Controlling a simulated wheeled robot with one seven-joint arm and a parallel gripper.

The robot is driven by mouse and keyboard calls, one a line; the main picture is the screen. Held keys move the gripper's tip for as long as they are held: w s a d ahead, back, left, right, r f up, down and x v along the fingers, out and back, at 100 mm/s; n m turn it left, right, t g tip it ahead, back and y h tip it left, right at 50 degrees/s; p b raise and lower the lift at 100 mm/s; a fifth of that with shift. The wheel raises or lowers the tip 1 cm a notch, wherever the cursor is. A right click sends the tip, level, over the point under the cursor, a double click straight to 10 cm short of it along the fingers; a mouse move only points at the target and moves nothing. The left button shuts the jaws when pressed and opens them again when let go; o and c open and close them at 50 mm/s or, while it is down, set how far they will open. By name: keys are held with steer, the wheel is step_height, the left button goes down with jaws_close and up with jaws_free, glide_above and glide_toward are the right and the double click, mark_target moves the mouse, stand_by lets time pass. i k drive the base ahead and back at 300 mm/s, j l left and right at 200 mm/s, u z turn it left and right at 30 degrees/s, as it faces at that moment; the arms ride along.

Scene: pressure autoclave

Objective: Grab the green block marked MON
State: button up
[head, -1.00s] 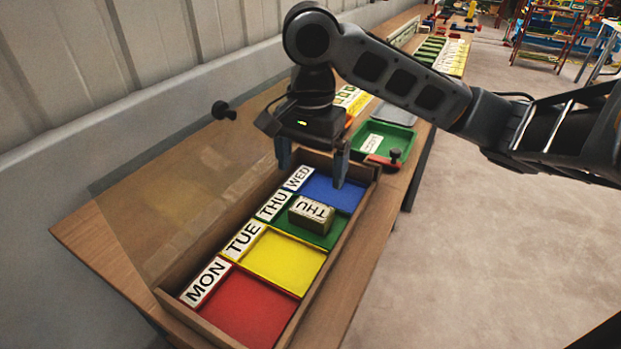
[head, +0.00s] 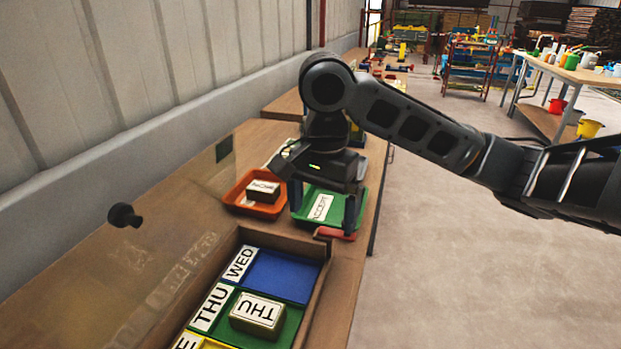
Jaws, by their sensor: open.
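No block marked MON can be made out in the head view. My gripper (head: 323,212) is open and empty, fingers pointing down, in front of or above the green tray (head: 353,203) beyond the box. Its height over the tray is hard to judge. The MON compartment is out of frame.
The blue WED compartment (head: 283,275) is empty. An orange tray (head: 236,195) holds a dark block (head: 263,192) with a white, unreadable label. A red bar (head: 335,233) lies before the green tray. A black knob (head: 124,215) is at left.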

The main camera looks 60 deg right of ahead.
mark_target(261, 191)
steer(key=z, duration=0.65)
steer(key=i+z, duration=0.35)
steer(key=i, duration=0.25)
